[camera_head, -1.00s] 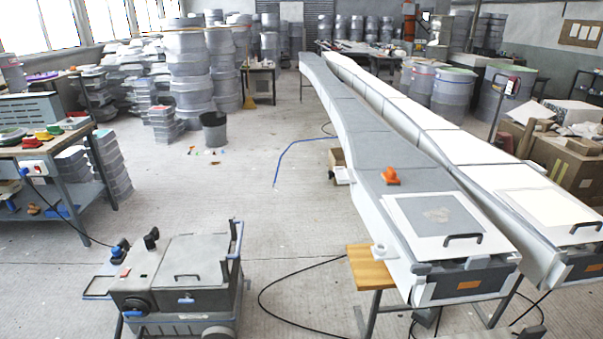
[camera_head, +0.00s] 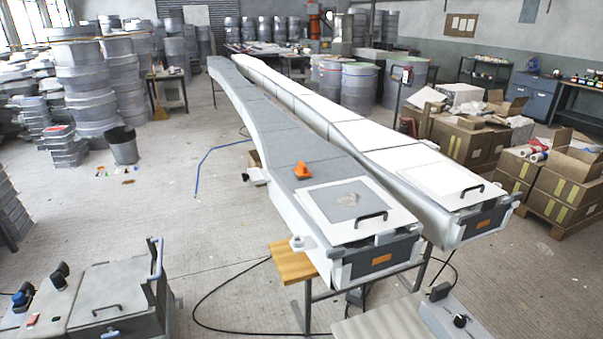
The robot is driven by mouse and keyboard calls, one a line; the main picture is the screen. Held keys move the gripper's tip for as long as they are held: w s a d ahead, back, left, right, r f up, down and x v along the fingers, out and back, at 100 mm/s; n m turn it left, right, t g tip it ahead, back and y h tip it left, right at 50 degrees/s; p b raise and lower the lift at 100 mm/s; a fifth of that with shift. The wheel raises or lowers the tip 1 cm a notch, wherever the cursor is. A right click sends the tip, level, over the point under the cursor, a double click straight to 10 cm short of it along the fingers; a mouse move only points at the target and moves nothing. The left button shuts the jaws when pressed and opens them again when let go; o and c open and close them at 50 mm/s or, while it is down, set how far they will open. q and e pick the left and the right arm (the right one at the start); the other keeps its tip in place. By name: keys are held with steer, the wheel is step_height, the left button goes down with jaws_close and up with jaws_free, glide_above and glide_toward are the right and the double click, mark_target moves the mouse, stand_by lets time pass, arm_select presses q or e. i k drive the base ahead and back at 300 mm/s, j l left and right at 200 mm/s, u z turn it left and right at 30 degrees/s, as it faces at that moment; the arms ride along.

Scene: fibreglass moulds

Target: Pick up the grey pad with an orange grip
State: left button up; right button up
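A small orange grip (camera_head: 302,170) shows on top of the near part of the long grey mould (camera_head: 270,135). It lies just behind the framed square panel (camera_head: 352,205) with a dark handle. Its pad is too small to make out against the grey surface. Neither of my grippers is in view.
A long white mould (camera_head: 375,140) runs beside the grey one. A wooden ledge (camera_head: 291,262) juts from the near left end. A grey wheeled machine (camera_head: 105,300) stands at lower left; boxes (camera_head: 565,190) are stacked at right. Open floor (camera_head: 170,215) lies left of the moulds.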

mark_target(302, 172)
steer(key=z, duration=0.3)
steer(key=i+j+z, duration=0.2)
steer(key=z, duration=0.25)
steer(key=i+j+z, duration=0.1)
steer(key=j+z, duration=0.4)
steer(key=l, duration=0.1)
